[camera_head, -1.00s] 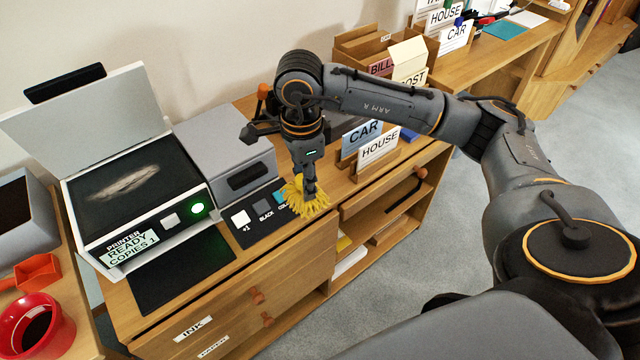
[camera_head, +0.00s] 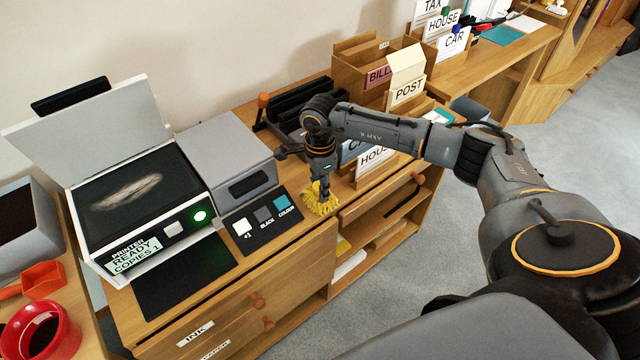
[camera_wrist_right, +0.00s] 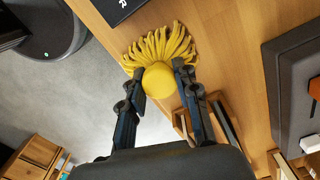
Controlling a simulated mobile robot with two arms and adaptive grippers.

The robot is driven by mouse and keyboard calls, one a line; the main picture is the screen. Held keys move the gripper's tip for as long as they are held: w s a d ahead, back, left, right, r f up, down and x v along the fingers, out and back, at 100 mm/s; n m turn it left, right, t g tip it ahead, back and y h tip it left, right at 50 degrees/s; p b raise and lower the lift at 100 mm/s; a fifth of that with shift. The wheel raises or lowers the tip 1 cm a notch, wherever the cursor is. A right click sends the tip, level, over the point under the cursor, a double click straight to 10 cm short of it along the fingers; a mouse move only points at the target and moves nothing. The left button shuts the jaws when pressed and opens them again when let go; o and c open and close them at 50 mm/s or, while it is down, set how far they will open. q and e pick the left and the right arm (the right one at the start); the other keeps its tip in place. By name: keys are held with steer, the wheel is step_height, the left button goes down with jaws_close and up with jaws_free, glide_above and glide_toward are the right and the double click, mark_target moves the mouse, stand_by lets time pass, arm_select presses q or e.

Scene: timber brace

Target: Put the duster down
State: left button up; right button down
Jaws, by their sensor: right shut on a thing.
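The duster has a yellow, mop-like head (camera_head: 319,198) that shows below my right gripper (camera_head: 324,180) in the head view, at the front part of the desk top. In the right wrist view the yellow duster (camera_wrist_right: 160,78) sits between the two fingers of my right gripper (camera_wrist_right: 160,88), its strands fanned out over the wood. The gripper is shut on the duster. I cannot tell whether the strands press on the desk. My left gripper is not in view.
The printer (camera_head: 135,262) with its lid up and a button panel (camera_head: 262,216) stand to the left. Card holders with a HOUSE card (camera_head: 374,161) and a black tray (camera_head: 300,105) are close by. The desk's front edge is near the duster.

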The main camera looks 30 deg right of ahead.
steer(key=shift+f, duration=0.2)
steer(key=c, duration=1)
jaws_free()
steer(key=shift+r, duration=0.1)
steer(key=shift+r, duration=0.3)
steer(key=shift+w+r, duration=0.1)
steer(key=shift+r, duration=0.3)
step_height(320, 180, up, 11)
steer(key=shift+f+b, duration=0.1)
steer(key=shift+b, duration=0.6)
